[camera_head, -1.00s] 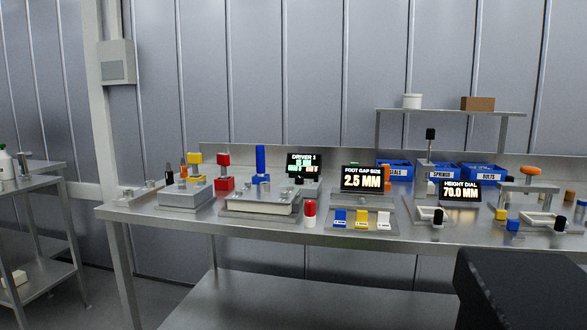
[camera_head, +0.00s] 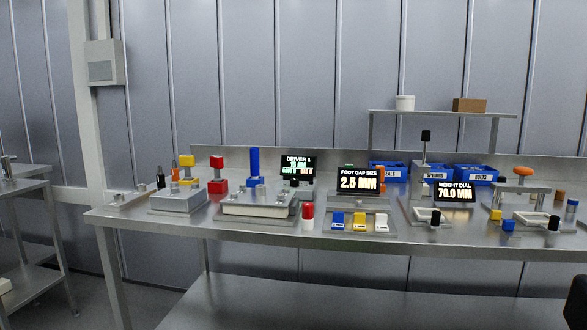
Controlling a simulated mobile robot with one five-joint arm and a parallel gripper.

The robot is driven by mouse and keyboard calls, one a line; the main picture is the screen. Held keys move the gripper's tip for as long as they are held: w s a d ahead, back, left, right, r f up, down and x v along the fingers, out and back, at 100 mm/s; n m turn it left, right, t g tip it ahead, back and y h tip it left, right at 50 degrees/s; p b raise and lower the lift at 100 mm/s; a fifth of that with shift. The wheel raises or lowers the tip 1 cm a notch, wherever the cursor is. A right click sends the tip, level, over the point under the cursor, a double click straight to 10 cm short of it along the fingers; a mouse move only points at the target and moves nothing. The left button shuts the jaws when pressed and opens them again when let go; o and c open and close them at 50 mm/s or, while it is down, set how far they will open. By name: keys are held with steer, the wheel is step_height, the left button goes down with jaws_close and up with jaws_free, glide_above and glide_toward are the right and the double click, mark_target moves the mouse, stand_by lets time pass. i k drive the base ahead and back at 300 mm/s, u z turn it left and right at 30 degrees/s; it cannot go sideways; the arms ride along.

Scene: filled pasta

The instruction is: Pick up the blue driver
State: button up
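A tall blue driver (camera_head: 254,164) stands upright on the steel workbench (camera_head: 150,221), left of the middle, behind a grey plate fixture (camera_head: 258,208). A red-topped piece (camera_head: 217,172) and a yellow-topped piece (camera_head: 188,171) stand to its left. A small display (camera_head: 298,167) reading "DRIVER 1" stands just to its right. My gripper is not in view. A dark shape at the lower right edge is cut off, and I cannot tell which part it is.
A red and white cylinder (camera_head: 308,216) stands near the bench's front edge. Right of it are small blue, yellow and white blocks, two larger displays and blue bins (camera_head: 475,175). A raised shelf (camera_head: 440,113) stands behind. Another steel table (camera_head: 30,190) is at the left.

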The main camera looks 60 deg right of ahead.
mark_target(254, 152)
steer(key=z, duration=0.55)
steer(key=i, duration=1)
